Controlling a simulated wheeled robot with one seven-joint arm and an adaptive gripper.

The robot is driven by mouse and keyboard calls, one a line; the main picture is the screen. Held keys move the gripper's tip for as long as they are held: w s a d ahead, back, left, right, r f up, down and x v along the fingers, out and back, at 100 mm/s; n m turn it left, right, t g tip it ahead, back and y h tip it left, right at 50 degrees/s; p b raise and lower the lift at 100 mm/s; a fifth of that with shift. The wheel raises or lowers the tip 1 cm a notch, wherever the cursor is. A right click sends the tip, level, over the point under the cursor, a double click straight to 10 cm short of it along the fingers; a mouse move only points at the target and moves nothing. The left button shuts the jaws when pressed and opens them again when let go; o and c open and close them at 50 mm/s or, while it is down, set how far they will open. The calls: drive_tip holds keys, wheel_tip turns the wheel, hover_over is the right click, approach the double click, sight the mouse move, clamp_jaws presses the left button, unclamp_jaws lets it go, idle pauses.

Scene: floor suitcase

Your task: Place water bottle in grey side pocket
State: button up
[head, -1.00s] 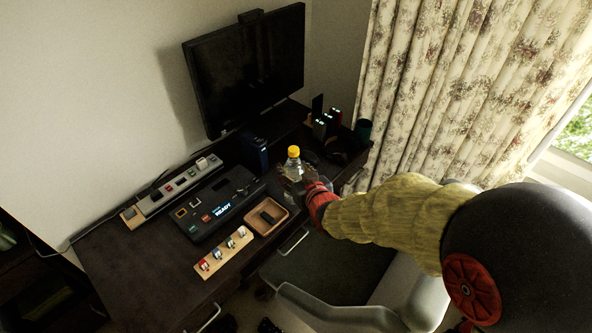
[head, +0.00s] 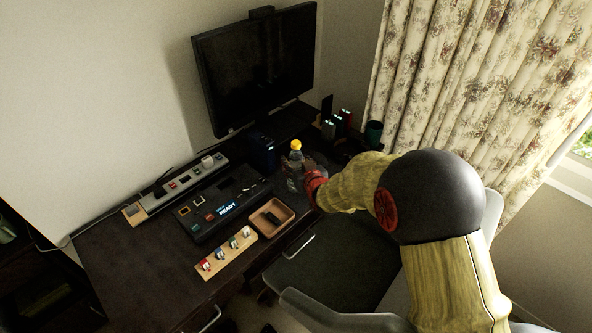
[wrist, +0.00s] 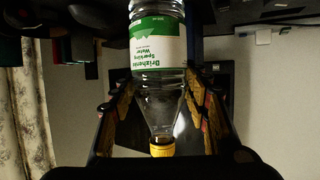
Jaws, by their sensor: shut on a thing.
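The clear water bottle (head: 294,172) has a yellow cap and stands upright over the desk's right part in the head view. In the wrist view the picture is upside down, and the bottle (wrist: 158,85) shows a white and green label with its cap toward the bottom. My gripper (head: 308,176) is at the bottle, coming from the right. In the wrist view its fingers (wrist: 160,98) lie on both sides of the bottle, shut on it. Whether the bottle's base touches the desk is hard to tell. No grey side pocket can be made out.
The dark desk (head: 130,272) holds a black console (head: 215,205), a wooden tray (head: 271,217) and a strip with small items (head: 226,254). A monitor (head: 258,66) is behind. A chair (head: 335,262) stands in front, below my arm. A dark green cup (head: 373,132) is at the back right.

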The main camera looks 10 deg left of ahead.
drive_tip(key=shift+f, duration=1.25)
drive_tip(key=shift+f+b, duration=0.1)
drive_tip(key=shift+b, duration=0.25)
drive_tip(key=o, duration=1.6)
drive_tip(key=shift+s+f, duration=0.1)
drive_tip(key=shift+f, duration=0.05)
drive_tip(key=p+v, duration=0.3)
drive_tip(key=v, duration=0.9)
